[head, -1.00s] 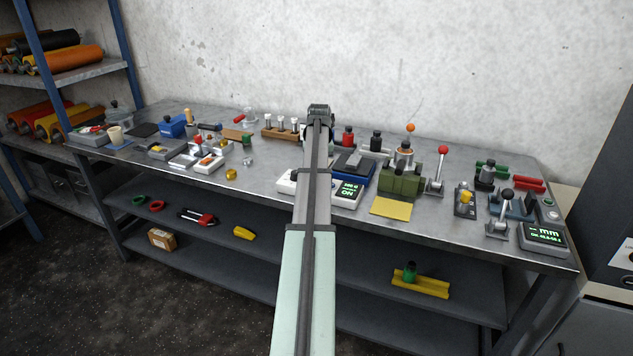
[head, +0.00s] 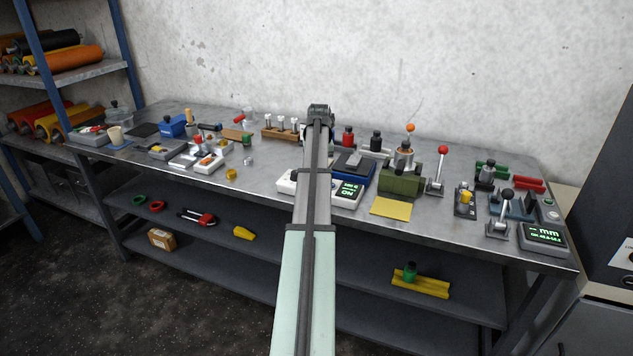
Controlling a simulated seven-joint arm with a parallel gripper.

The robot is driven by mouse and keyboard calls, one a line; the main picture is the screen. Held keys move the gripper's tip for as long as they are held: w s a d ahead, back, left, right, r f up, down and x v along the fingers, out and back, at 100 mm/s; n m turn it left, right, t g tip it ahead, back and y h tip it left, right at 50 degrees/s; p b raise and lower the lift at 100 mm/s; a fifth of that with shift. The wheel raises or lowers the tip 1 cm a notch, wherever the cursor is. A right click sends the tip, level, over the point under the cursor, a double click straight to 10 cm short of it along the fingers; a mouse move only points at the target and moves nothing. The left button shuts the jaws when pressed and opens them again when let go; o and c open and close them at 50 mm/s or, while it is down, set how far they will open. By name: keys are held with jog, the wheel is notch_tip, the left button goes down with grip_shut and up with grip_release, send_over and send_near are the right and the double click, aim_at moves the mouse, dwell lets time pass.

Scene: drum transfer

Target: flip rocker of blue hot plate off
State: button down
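A blue unit with a dark top plate (head: 354,165), which looks like the blue hot plate, sits on the metal bench just right of my arm. A green-lit display (head: 348,190) in a pale housing sits at its front, and its small text seems to include "ON". I cannot make out a rocker; my arm covers the area left of the display. My gripper (head: 319,110) is at the far end of the arm, above the back of the bench and behind the blue unit. Its fingers are not distinguishable, so its opening is unclear.
A green block (head: 401,181) and yellow sheet (head: 390,208) are right of the blue unit. A red-knobbed lever (head: 439,168) stands farther right. A wooden rack (head: 279,134) and red and black weights (head: 347,136) stand at the back. Many small items crowd the left.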

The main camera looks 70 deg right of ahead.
jog(key=shift+f, duration=1.1)
dwell(1.0)
jog(key=shift+r, duration=3.55)
